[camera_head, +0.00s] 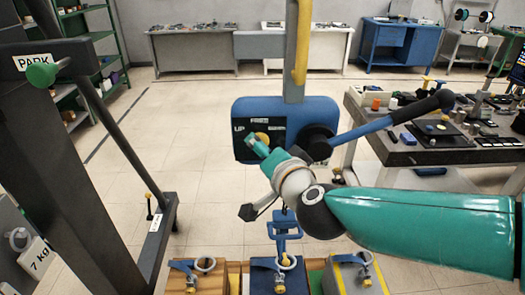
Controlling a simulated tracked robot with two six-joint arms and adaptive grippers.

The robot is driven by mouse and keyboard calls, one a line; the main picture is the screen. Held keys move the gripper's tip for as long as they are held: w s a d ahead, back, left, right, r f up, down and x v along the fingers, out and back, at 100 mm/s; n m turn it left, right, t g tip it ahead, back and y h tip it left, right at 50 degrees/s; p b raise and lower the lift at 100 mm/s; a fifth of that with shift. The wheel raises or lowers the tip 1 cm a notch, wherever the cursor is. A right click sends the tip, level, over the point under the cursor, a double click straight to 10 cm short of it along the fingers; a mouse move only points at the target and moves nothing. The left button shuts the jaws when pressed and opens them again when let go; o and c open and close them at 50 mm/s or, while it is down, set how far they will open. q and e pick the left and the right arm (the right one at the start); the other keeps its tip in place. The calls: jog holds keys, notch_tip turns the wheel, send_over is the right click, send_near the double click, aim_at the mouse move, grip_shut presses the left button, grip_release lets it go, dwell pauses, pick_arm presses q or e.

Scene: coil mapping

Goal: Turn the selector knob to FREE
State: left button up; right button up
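A blue control box (310,108) hangs in the middle of the head view, with a black panel (242,150) on its left part. The panel reads UP at its left and FREE at its top; a label at its right is partly legible. The yellow selector knob (262,137) shows in the panel's middle, and its pointing direction is too small to tell. My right arm comes in from the right, and my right gripper (254,145) is at the knob, partly covering it. Whether it touches the knob or is closed is unclear. My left gripper is not in view.
A blue lever (375,126) with a black grip extends right from the box. A blue hook (285,228) hangs below, above coloured blocks with rings (280,268). A dark frame with a PARK sign (33,62) stands left. A cluttered bench (440,155) stands right.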

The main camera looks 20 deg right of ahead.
jog(key=shift+x, duration=1.6)
jog(key=c, duration=1)
jog(key=shift+d, duration=0.2)
jog(key=shift+c, duration=0.8)
jog(key=shift+a+f+m+t+y+b, duration=0.1)
jog(key=shift+m+t+y+b, duration=0.25)
jog(key=shift+m+b, duration=1.5)
jog(key=shift+a+f+m+t+y+b, duration=0.1)
jog(key=shift+m+t+y+b, duration=0.25)
jog(key=shift+b, duration=3.1)
jog(key=shift+a+f+m+t+y+b, duration=0.1)
jog(key=shift+m+t+b, duration=0.65)
jog(key=shift+b, duration=1.9)
jog(key=shift+m+g, duration=0.25)
